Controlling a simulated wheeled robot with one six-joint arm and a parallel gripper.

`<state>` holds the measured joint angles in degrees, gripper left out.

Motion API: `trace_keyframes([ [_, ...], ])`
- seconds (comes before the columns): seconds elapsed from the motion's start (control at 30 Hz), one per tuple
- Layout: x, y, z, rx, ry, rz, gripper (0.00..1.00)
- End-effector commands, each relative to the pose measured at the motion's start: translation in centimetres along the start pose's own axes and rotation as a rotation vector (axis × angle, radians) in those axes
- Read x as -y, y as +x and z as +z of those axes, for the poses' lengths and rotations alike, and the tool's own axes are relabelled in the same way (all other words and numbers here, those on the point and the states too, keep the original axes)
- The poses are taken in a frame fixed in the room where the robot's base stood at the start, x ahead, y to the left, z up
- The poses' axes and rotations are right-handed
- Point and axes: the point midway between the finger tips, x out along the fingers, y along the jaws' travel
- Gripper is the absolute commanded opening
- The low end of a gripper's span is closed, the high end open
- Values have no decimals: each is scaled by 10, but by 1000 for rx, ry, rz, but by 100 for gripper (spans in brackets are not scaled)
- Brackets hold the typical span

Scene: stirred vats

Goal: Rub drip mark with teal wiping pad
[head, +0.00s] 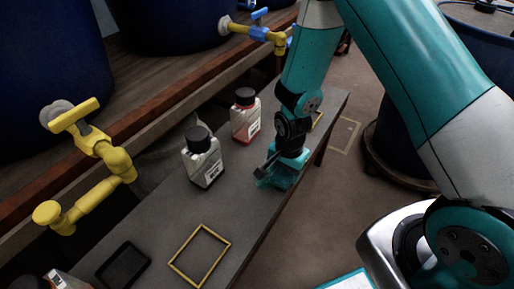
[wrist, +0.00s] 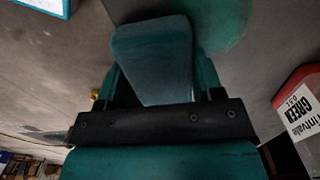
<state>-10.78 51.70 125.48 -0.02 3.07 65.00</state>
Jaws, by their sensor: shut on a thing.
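My gripper (head: 275,179) is low over the grey bench and shut on the teal wiping pad (wrist: 155,60). The pad fills the middle of the wrist view between the fingers; in the head view it is mostly hidden by my gripper. A green round stain, the drip mark (wrist: 222,28), shows on the grey surface just beyond and to the right of the pad in the wrist view. The pad overlaps its left side in that view; I cannot tell whether they touch. The mark is not clearly visible in the head view.
Two bottles with black caps, one grey-labelled (head: 202,158) and one red-labelled (head: 245,117), stand on the bench (head: 165,218) left of my gripper. A yellow square frame (head: 200,256) and a black tray (head: 123,265) lie nearer. Yellow valves (head: 95,150) jut out at left.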

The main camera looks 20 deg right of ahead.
Motion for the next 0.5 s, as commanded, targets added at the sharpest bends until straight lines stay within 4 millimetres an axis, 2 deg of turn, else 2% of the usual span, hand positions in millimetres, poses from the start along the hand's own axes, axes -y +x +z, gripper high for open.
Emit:
trace_keyframes([
  [0.03, 0, -22, -3, -4, 4, -8, 35],
  [0.5, -4, -61, -7, -2, 14, -4, 35],
])
